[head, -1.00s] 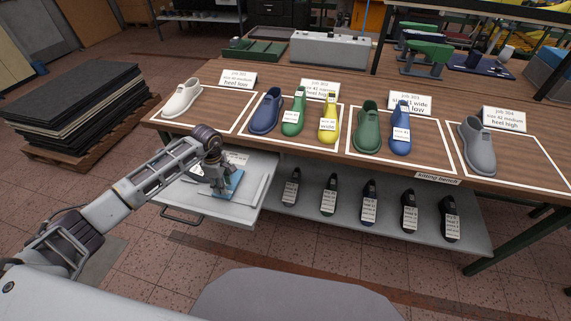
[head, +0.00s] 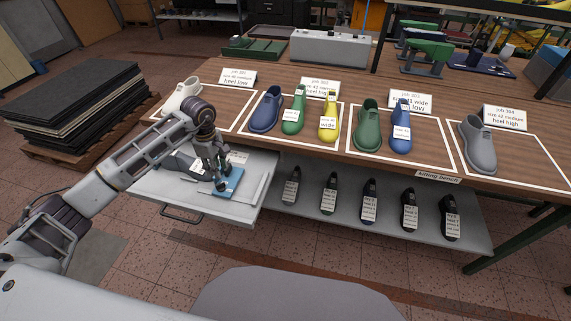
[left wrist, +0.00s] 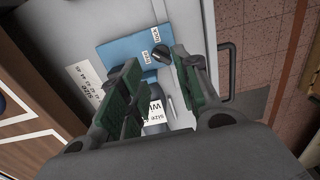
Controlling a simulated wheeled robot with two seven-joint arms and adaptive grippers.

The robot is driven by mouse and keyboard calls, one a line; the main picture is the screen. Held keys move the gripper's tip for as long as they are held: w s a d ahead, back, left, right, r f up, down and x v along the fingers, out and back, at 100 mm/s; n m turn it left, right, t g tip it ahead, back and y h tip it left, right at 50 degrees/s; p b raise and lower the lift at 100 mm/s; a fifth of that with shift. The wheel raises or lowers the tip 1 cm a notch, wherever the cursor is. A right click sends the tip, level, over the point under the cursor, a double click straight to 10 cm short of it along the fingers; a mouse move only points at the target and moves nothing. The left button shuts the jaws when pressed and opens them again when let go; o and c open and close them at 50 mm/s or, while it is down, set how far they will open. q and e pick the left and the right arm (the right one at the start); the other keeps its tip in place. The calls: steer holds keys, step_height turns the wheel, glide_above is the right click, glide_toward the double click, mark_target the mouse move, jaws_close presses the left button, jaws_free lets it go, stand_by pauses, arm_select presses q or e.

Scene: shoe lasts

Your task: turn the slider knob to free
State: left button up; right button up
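The slider (head: 235,178) shows as a blue plate lying on the pulled-out grey drawer (head: 250,205). In the left wrist view the blue plate (left wrist: 125,49) carries a small dark round knob (left wrist: 160,53) with a pale mark. My right gripper is out of view.
The kitting bench (head: 437,178) stands behind, with shoe lasts in white outlined areas and job cards. Several dark tagged lasts lie on the shelf below (head: 310,215). White size cards (left wrist: 88,82) and a dark tagged last (left wrist: 155,115) lie in the drawer by the plate.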

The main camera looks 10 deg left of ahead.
arm_select(q)
step_height(320, 180, up, 5)
steer(key=s+d+r+n+t+h, duration=0.1)
steer(key=d+h, duration=0.9)
steer(key=d, duration=1.4)
steer(key=shift+r+n+t+h, duration=0.3)
steer(key=shift+r+n+t, duration=0.3)
steer(key=shift+r, duration=0.1)
steer(key=shift+s+d, duration=0.1)
